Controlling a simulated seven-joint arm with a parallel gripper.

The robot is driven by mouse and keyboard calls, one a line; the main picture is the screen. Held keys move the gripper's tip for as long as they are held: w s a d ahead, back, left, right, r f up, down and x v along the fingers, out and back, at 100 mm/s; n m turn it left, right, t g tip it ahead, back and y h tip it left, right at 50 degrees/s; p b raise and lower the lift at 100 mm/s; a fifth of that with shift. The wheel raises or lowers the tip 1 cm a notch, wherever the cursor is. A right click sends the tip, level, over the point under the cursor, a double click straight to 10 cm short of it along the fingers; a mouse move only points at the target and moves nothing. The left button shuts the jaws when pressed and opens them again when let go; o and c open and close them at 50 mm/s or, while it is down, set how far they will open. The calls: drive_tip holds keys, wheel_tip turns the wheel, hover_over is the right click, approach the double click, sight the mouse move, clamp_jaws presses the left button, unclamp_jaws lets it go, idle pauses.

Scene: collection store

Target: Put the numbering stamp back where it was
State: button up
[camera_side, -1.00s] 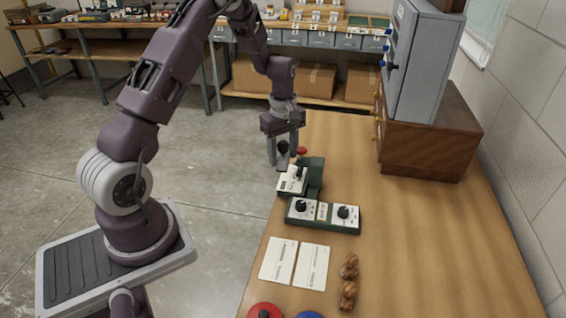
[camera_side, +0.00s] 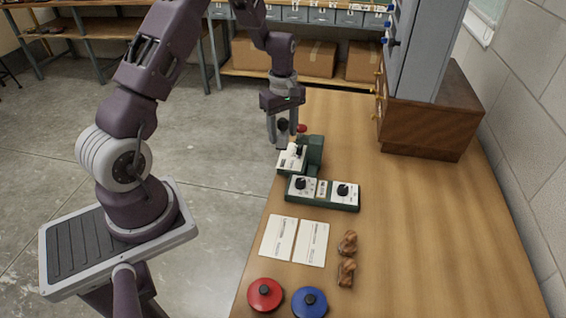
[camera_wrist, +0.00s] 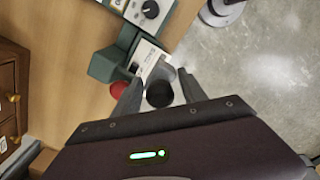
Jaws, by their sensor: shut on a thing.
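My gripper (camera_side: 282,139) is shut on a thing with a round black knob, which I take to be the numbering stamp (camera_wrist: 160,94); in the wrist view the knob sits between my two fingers. In the side view the dark knob (camera_side: 282,125) shows between the fingers, near the table's left edge. The stamp's lower part is mostly hidden, and I cannot tell whether it touches anything. A green device with a white plate (camera_side: 291,160) stands just in front of my gripper. A red knob (camera_side: 302,128) is close to the right of my fingers.
A green base with two black-knobbed white panels (camera_side: 344,193) lies nearer the camera. A wooden cabinet (camera_side: 430,125) stands at right. The table's right side is clear.

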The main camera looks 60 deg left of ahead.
sight(286, 121)
drive_tip(key=r, duration=0.5)
drive_tip(key=shift+w+d+r, duration=0.1)
drive_tip(key=shift+w+d, duration=0.1)
drive_tip(key=shift+d, duration=0.2)
drive_tip(key=w+d, duration=0.3)
drive_tip(key=d, duration=2.3)
drive_tip(key=f, duration=1.5)
drive_tip(key=shift+a, duration=0.25)
drive_tip(key=shift+f, duration=0.15)
drive_tip(key=o, duration=1.1)
